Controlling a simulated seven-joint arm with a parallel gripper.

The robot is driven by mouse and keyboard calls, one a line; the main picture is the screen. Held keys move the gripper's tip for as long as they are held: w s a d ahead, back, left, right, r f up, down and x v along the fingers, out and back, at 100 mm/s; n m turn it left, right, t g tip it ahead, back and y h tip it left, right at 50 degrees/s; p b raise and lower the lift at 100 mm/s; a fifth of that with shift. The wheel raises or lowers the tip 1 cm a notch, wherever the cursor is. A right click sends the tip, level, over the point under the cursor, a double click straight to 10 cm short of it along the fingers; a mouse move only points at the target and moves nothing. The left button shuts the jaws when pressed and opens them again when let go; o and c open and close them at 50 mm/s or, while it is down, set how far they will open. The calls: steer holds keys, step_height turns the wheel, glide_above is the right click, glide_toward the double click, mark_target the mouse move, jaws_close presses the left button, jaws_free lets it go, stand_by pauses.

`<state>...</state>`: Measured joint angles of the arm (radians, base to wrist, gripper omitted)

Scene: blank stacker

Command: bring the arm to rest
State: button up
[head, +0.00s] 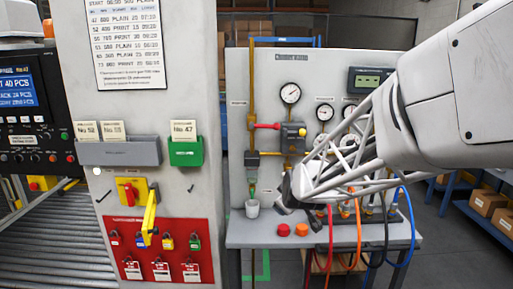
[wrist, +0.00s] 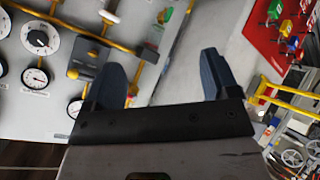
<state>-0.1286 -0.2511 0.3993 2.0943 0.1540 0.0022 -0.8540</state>
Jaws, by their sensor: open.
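My gripper (wrist: 168,85) shows in the wrist view with its two dark fingers spread wide and nothing between them. In the head view my arm reaches in from the right. Its end (head: 284,190) hangs in front of the grey gauge panel (head: 239,100), above the panel's bench, and the fingers are hard to make out there. Whether the gripper touches the panel cannot be told.
A grey column holds a red lockout board (head: 125,226) with padlocks, a yellow handle (head: 150,218) and a green card holder (head: 186,152). Hoses (head: 407,235) hang at right. Rollers (head: 55,240) lie left.

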steer(key=s+d+m+g, duration=0.2)
steer(key=s+d+m, duration=0.1)
steer(key=s, duration=0.9)
steer(key=s+d+r+m+g+h, duration=0.1)
steer(key=s+d+m+g, duration=0.2)
steer(key=s, duration=0.9)
steer(key=s+d+r+m+g, duration=0.1)
steer(key=s+d+m+g, duration=0.1)
steer(key=s, duration=1.1)
steer(key=shift+d+m+g, duration=0.3)
steer(key=shift+d+m, duration=0.2)
steer(key=shift+m, duration=0.3)
